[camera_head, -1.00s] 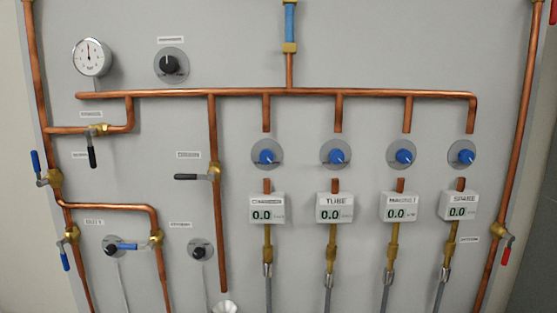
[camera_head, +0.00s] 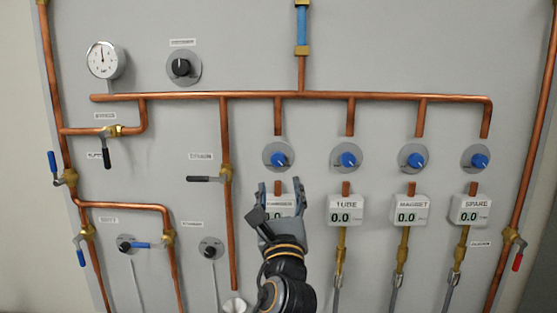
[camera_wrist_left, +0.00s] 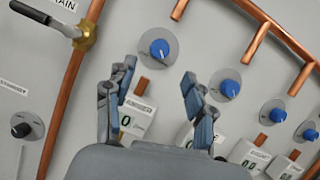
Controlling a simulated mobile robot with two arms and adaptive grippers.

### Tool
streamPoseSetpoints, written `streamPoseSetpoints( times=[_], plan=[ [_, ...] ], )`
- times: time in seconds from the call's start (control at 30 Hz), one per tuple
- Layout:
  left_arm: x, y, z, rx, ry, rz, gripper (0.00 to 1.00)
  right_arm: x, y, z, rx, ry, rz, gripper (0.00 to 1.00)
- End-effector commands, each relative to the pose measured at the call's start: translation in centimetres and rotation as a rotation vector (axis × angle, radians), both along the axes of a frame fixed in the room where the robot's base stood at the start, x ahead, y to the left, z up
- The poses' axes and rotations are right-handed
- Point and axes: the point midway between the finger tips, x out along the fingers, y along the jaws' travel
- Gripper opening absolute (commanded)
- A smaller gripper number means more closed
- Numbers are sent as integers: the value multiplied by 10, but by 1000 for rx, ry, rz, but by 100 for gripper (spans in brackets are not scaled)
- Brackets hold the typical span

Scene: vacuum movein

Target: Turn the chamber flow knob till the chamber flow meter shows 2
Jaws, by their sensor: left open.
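The chamber flow knob (camera_head: 279,159) is a blue knob on a grey disc, the leftmost of the row of blue knobs in the head view. It also shows in the left wrist view (camera_wrist_left: 159,48), beyond and between my fingertips. The chamber flow meter (camera_head: 287,199) is the white box below it; my gripper partly covers it, and its full reading is hidden. It shows in part in the left wrist view (camera_wrist_left: 136,119). My left gripper (camera_head: 277,188) is open and empty, fingers pointing up, just below the knob and apart from it. My right gripper is not in view.
Further blue knobs (camera_head: 347,159) with meters below, labelled tube (camera_head: 346,210), magnet (camera_head: 409,210) and spare (camera_head: 469,210), line up to the right, reading 0.0. A copper pipe (camera_head: 228,250) with a black-handled valve (camera_head: 207,179) stands left of my gripper.

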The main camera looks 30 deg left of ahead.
Motion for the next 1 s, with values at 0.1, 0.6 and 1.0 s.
streamPoseSetpoints(
  times=[0.1,0.6,1.0],
  plan=[
    [20,15,15,1,1,3,54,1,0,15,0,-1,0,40],
    [62,45,31,-3,-1,-1,54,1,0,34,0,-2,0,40],
    [62,45,30,-2,0,-1,20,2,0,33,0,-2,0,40]
  ],
)
